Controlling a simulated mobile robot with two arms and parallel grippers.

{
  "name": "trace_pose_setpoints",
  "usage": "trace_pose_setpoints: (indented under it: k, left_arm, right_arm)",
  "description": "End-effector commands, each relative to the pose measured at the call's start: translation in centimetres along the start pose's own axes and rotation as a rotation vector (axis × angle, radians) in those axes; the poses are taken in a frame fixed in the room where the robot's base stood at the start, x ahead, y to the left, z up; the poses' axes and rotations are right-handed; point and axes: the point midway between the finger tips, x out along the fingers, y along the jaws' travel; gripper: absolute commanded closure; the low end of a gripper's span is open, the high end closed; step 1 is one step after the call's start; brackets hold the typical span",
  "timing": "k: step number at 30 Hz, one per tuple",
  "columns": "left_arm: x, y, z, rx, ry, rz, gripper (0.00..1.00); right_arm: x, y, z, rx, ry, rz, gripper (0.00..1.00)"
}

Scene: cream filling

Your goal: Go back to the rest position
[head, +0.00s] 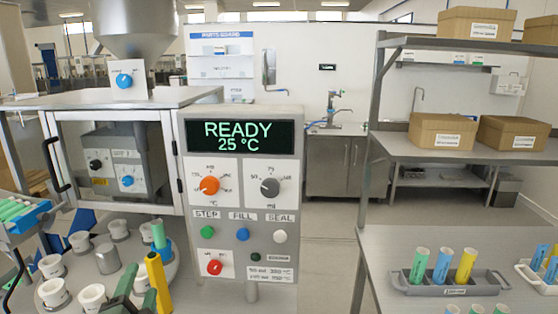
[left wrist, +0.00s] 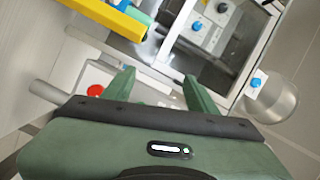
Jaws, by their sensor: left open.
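My left gripper (head: 136,293) shows at the bottom left of the head view, low in front of the round turntable. In the left wrist view its two green fingers (left wrist: 158,86) stand wide apart with nothing between them. The control panel (head: 240,243) with orange, grey and red knobs stands just to the right of it; its screen (head: 240,137) reads READY 25 °C. A red knob (left wrist: 95,90) also shows beyond the gripper in the left wrist view. My right gripper is not in view.
A yellow bar (head: 157,277) stands close beside my left gripper. A glass-sided cabinet (head: 110,118) is behind. At right, a table holds a grey rack (head: 450,290) of coloured tubes. Floor is free between.

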Motion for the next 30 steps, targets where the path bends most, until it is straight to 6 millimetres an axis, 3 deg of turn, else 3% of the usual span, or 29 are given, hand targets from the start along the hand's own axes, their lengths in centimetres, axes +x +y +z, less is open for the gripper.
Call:
trace_pose_setpoints:
  k: [1,3,6,9,15,22,30]
  left_arm:
    - [-1.6,3.4,1.6,-0.101,-0.069,0.106,0.42]
    - [-4.2,7.7,3.6,-0.234,-0.170,0.248,0.42]
    - [-8.7,13.1,5.6,-0.399,-0.319,0.436,0.42]
    - [-13.2,17.1,6.7,-0.520,-0.448,0.587,0.42]
    - [-20.7,21.8,7.5,-0.674,-0.649,0.801,0.42]
    - [-28.4,24.6,7.2,-0.793,-0.843,0.992,0.42]
    - [-26.4,32.2,9.4,-0.770,-0.860,1.005,0.42]
  right_arm:
    - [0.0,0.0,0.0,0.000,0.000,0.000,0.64]
    - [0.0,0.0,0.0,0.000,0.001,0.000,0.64]
    - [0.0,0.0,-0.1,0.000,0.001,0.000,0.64]
    - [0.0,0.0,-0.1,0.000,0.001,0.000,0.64]
    - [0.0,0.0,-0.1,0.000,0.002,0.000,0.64]
    - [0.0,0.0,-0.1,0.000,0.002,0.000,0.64]
    - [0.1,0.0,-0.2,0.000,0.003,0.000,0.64]
